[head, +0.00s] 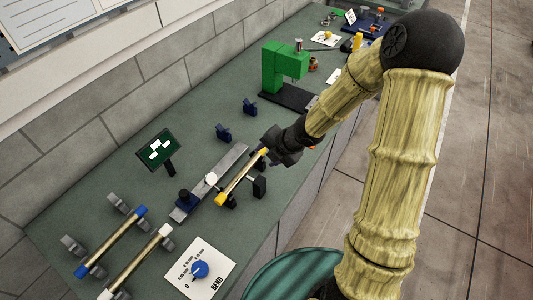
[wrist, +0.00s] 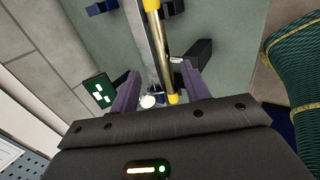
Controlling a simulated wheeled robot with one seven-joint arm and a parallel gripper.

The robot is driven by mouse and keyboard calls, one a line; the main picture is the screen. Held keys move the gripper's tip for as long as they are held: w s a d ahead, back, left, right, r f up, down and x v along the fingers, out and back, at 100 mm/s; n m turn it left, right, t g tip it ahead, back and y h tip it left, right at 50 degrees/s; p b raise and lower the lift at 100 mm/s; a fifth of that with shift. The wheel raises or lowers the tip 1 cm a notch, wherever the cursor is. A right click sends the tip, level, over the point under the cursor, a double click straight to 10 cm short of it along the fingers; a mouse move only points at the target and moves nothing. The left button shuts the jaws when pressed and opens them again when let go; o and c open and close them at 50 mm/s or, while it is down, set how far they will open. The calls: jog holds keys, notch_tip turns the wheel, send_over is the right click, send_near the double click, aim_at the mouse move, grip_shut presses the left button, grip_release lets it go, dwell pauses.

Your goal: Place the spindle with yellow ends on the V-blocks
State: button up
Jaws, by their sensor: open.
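The spindle with yellow ends (head: 240,178) lies slanted beside a long grey bar in the head view. In the wrist view its shaft (wrist: 161,45) runs from the top edge down to between my fingers. My gripper (head: 268,150) is at its upper right end, with its jaws (wrist: 159,75) open on either side of it. I cannot tell whether the fingers touch it. Two small navy blocks, which look like V-blocks, stand empty behind it, one nearer (head: 222,132) and one farther (head: 250,107). A black block (head: 260,187) stands right beside the spindle.
A blue-ended spindle (head: 110,242) and a white-ended spindle (head: 135,262) lie at left on grey supports. A small green screen (head: 158,150), a BEND card (head: 199,272) with a blue knob and a green press (head: 285,65) stand nearby. The bench behind the bar is mostly clear.

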dwell(0.3)
jog(key=s+d+r+m+h, duration=0.1)
jog(key=s+d+r+m, duration=0.2)
jog(key=m, duration=0.6)
jog(key=s+d+r+m+g+h, duration=0.1)
jog(key=s+d+r+m+h, duration=0.1)
jog(key=s+m, duration=0.4)
jog(key=s+d+r+m+h, duration=0.2)
jog(key=s+d+r+m, duration=0.2)
jog(key=m, duration=0.9)
jog(key=shift+s+d+r+g, duration=0.15)
jog(key=shift+s+d+g, duration=0.15)
jog(key=shift+s+d, duration=0.4)
jog(key=shift+s+a, duration=0.1)
jog(key=shift+s, duration=0.05)
